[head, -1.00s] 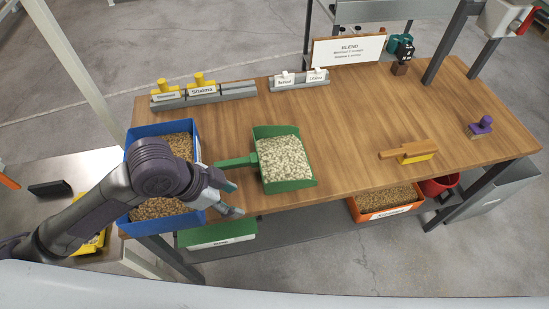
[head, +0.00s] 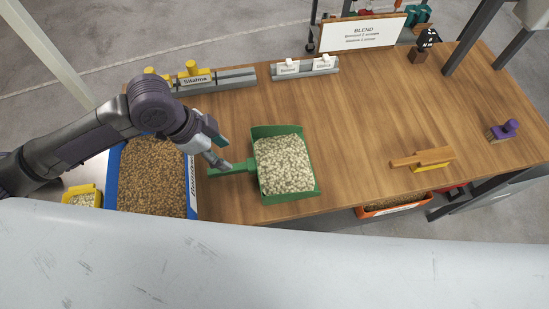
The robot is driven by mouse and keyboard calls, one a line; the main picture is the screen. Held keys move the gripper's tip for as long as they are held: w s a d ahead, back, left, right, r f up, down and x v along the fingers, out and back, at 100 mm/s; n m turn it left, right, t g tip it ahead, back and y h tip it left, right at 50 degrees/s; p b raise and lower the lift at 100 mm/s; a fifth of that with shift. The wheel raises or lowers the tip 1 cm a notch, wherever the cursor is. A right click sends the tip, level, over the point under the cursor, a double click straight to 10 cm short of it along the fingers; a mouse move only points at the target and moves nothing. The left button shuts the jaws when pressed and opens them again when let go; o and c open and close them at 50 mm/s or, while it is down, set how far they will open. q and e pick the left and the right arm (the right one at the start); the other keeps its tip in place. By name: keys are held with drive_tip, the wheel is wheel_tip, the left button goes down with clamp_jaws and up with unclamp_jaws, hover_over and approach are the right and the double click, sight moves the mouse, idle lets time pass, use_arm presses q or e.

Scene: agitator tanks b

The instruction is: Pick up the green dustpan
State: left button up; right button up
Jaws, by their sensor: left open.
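The green dustpan (head: 317,188) lies on the wooden table in the head view, filled with pale grains (head: 283,164). Its green handle (head: 232,170) points left. My left gripper (head: 222,151) is open, just above and left of the handle. One fingertip shows close to the handle; I cannot tell whether it touches. My right gripper is not in view.
A blue bin (head: 192,183) of brown grains stands left of the dustpan. Labelled holders (head: 304,67) and a BLEND sign (head: 362,34) line the back. An orange-handled brush (head: 422,158) and a purple-handled brush (head: 503,131) lie right. The middle of the wooden table (head: 350,115) is clear.

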use_arm(q)
hover_over(242, 164)
drive_tip(key=s+a, duration=0.2)
drive_tip(key=f, duration=0.4)
drive_tip(key=shift+w+d, duration=0.15)
drive_tip(key=shift+w, duration=0.1)
drive_tip(key=shift+w+d+f, duration=0.1)
drive_tip(key=shift+f, duration=0.25)
drive_tip(key=shift+w+d+f+p, duration=0.2)
drive_tip(key=shift+w+f+p, duration=0.05)
drive_tip(key=shift+f+p, duration=0.3)
drive_tip(key=p+x, duration=0.1)
drive_tip(key=x, duration=0.2)
drive_tip(key=shift+w+f, duration=0.2)
drive_tip(key=shift+f, duration=0.05)
drive_tip(key=shift+d+f, duration=0.1)
drive_tip(key=shift+f, duration=0.15)
drive_tip(key=shift+c, duration=0.5)
clamp_jaws()
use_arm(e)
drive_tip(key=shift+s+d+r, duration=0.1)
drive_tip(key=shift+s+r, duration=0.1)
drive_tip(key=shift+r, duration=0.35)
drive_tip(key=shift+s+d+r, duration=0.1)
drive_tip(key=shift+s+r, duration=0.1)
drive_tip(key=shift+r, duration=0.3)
